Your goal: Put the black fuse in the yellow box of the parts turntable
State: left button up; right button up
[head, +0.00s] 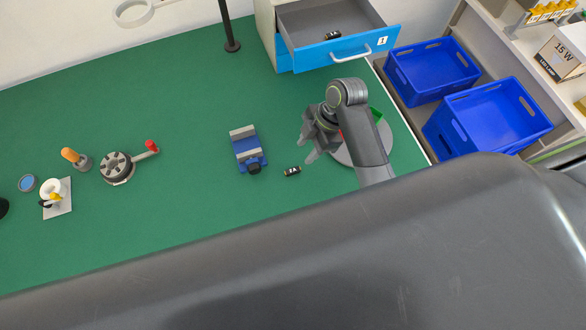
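A small black piece with a pale band, which looks like the black fuse (292,171), lies on the green mat right of the blue vise. A similar black piece (333,35) lies in the open drawer. The parts turntable (343,157) is a grey disc at the right, largely hidden behind my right arm. A green box (376,115) and a bit of red show on it; no yellow box is visible. My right gripper (307,147) is above the mat at the turntable's left edge, fingers apart and empty, up-right of the fuse. My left gripper is out of view.
The blue-fronted drawer (345,50) stands open at the back. A blue vise (248,151) sits mid-mat. Left are a round fixture with a red knob (117,167) and an orange-handled tool (70,155). Blue crates (433,70) stand right. The mat between is free.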

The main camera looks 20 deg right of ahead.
aim_at(291, 170)
jog(key=x, duration=0.3)
jog(key=shift+a+f, duration=0.2)
jog(key=shift+f, duration=0.1)
jog(key=shift+a+f+p, duration=0.3)
jog(key=shift+f+p, duration=0.2)
jog(key=shift+f, duration=0.15)
jog(key=p+x, duration=0.1)
jog(key=x, duration=0.2)
jog(key=shift+s+a, duration=0.15)
jog(key=shift+s, duration=0.05)
jog(key=shift+a+f, duration=0.2)
jog(key=shift+f, duration=0.4)
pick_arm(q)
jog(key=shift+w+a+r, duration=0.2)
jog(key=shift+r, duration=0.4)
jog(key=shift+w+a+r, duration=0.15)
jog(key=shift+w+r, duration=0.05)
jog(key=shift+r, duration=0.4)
pick_arm(e)
grip_shut()
